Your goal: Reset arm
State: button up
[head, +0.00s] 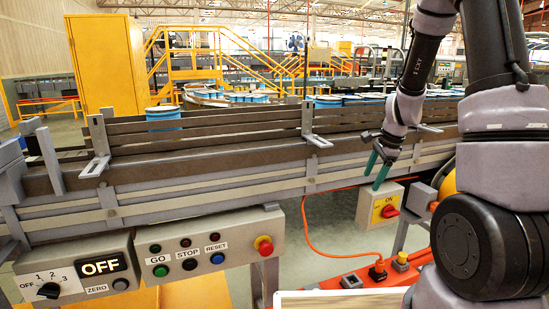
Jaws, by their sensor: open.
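My arm comes down from the upper right. My gripper (379,172) has two dark green fingers that are apart, with nothing seen between them. It hangs in front of the conveyor (230,178) side, just above and left of the grey box with a yellow plate marked ON and a red rotary switch (390,211). I cannot tell whether the fingertips touch the box.
An orange cable (318,247) hangs below the conveyor. A blue-banded tub (163,117) sits on the belt.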

jog(key=s+a+r+n+t, duration=0.15)
jog(key=s+r+n, duration=0.3)
jog(key=r, duration=0.45)
jog(key=s+a+r+n+t, duration=0.1)
jog(key=s+a+r+n, duration=0.3)
jog(key=r, duration=0.5)
jog(key=s+r+n+t, duration=0.2)
jog(key=s+r+n, duration=0.2)
jog(key=s+r, duration=0.4)
jog(key=s, duration=0.5)
jog(key=shift+s+a, duration=0.25)
jog(key=shift+a, duration=0.15)
